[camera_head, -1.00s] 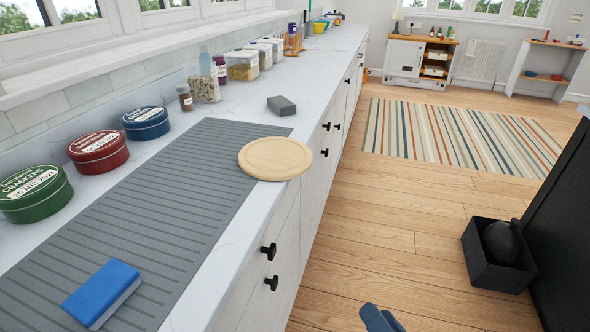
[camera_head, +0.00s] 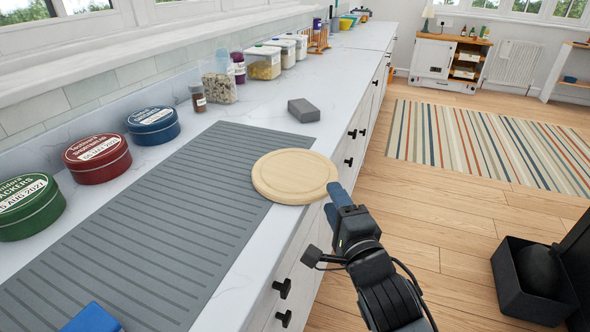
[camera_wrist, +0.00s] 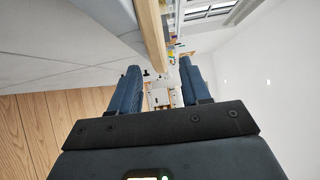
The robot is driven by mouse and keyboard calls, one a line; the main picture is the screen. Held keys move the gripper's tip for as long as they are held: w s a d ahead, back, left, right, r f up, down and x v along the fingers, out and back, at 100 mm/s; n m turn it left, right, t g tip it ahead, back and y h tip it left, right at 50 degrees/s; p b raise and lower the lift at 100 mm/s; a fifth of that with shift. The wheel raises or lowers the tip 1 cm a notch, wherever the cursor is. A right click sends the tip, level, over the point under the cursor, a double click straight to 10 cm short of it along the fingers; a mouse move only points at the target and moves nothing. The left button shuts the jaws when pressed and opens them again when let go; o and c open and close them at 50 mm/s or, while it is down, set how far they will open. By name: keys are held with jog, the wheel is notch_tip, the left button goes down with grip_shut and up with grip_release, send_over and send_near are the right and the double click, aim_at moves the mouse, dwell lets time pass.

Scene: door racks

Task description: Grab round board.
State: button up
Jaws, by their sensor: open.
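The round board (camera_head: 293,176) is light wood and lies flat on the counter, partly on the grey ribbed mat, with its right edge at or past the counter's front edge. My gripper (camera_head: 337,201) is at the board's right edge, its blue fingers pointing toward it. In the wrist view the board shows edge-on (camera_wrist: 151,38) as a wooden strip reaching down between the two spread blue fingers (camera_wrist: 158,85). The gripper is open. I cannot tell whether a finger touches the board.
The grey ribbed mat (camera_head: 150,225) covers the near counter. Green (camera_head: 28,205), red (camera_head: 97,157) and blue (camera_head: 152,125) tins stand along the wall. A grey block (camera_head: 304,110) lies beyond the board. A blue sponge (camera_head: 91,320) is at the near edge. A dark bin (camera_head: 530,280) stands on the floor.

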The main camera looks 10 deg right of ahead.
jog(key=w+p, duration=0.2)
jog(key=w, duration=0.2)
jog(key=shift+w+d, duration=0.1)
jog(key=shift+w, duration=0.2)
jog(key=shift+c, duration=0.2)
grip_shut()
